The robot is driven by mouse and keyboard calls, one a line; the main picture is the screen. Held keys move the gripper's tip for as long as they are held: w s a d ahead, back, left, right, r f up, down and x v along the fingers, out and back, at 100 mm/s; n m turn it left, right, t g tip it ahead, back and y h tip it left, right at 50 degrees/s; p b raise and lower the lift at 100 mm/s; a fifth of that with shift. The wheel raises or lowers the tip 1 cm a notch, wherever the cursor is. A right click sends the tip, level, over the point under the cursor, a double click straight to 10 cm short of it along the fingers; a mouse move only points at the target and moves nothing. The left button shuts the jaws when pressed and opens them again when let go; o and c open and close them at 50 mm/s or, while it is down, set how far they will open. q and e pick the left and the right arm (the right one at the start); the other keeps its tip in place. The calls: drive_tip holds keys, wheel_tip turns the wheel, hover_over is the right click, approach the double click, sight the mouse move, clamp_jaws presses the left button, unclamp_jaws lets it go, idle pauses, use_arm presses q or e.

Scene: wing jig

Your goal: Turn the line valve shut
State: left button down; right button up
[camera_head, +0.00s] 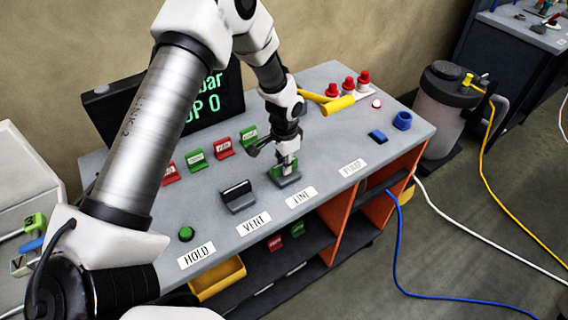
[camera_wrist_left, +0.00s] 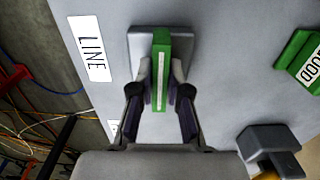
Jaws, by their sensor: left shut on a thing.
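The line valve (camera_head: 284,180) has a green handle on a grey base, on the grey bench top just behind the LINE label (camera_head: 300,197). In the left wrist view its green handle (camera_wrist_left: 160,48), with a white stripe, stands between my fingers. My left gripper (camera_head: 289,163) reaches down from above and is shut on this handle; the fingers (camera_wrist_left: 160,100) lie along both its sides. The lower part of the handle is partly hidden between the fingers. My right gripper is in neither view.
The vent valve (camera_head: 238,197) stands left of the line valve, with a green button (camera_head: 186,234) farther left. Red and green tags (camera_head: 223,147) stand behind. A yellow lever (camera_head: 338,105) lies to the back right. A blue cup (camera_head: 402,121) stands near the right edge.

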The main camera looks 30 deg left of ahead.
use_arm(q)
drive_tip(key=shift+s+f, duration=0.1)
drive_tip(key=shift+s, duration=0.05)
drive_tip(key=c, duration=1.1)
unclamp_jaws()
drive_tip(key=shift+c, duration=0.2)
drive_tip(key=shift+w, duration=0.2)
wheel_tip(320, 180, up, 12)
